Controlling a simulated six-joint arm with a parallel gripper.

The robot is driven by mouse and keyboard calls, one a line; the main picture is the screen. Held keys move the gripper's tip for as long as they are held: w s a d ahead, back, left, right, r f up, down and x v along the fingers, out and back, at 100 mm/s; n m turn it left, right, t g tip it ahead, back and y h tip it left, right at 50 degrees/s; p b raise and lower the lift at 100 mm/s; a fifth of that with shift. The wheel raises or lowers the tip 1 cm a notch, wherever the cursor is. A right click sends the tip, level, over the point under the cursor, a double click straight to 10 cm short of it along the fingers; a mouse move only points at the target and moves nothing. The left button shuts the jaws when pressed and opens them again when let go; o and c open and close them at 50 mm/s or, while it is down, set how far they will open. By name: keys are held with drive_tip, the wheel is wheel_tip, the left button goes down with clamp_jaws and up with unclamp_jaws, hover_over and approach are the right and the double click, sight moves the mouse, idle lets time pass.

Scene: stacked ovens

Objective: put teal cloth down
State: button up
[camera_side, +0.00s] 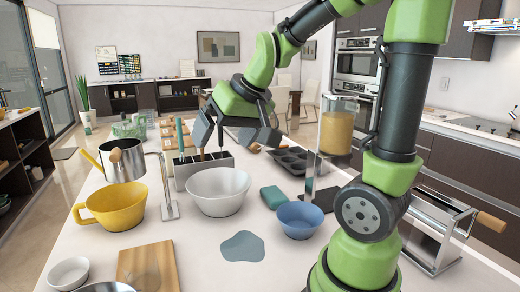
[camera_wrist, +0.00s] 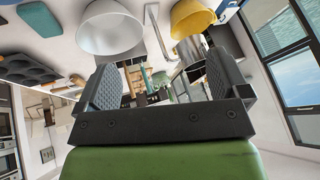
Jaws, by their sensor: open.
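A teal folded piece (camera_side: 273,197), which looks like the cloth, lies on the white counter between the white bowl and the blue bowl. It also shows at the upper left of the wrist view (camera_wrist: 37,19). My gripper (camera_side: 235,140) is open, with its fingers apart and nothing between them in the wrist view (camera_wrist: 165,75). It is raised above the grey utensil holder, behind and above the teal cloth, and does not touch it. A flat blue-grey patch (camera_side: 242,247) lies on the counter in front; I cannot tell whether it is liquid or fabric.
Near the cloth stand a white bowl (camera_side: 218,190) and a blue bowl (camera_side: 300,219). A yellow jug (camera_side: 115,209) and a wooden board (camera_side: 148,266) are on the left. The grey utensil holder (camera_side: 203,168) and a dark muffin tin (camera_side: 293,160) are behind. The front counter has some bare room.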

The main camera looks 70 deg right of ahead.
drive_tip(key=s+a+r+n+y, duration=0.1)
drive_tip(key=s+a+r, duration=0.1)
drive_tip(key=s+a, duration=0.3)
drive_tip(key=shift+s+a+t, duration=0.2)
drive_tip(key=shift+a+t, duration=0.1)
drive_tip(key=shift+a, duration=0.65)
drive_tip(key=shift+o, duration=0.5)
drive_tip(key=s+a+n+y, duration=0.1)
drive_tip(key=s+a, duration=0.2)
drive_tip(key=s, duration=0.2)
drive_tip(key=shift+a, duration=0.1)
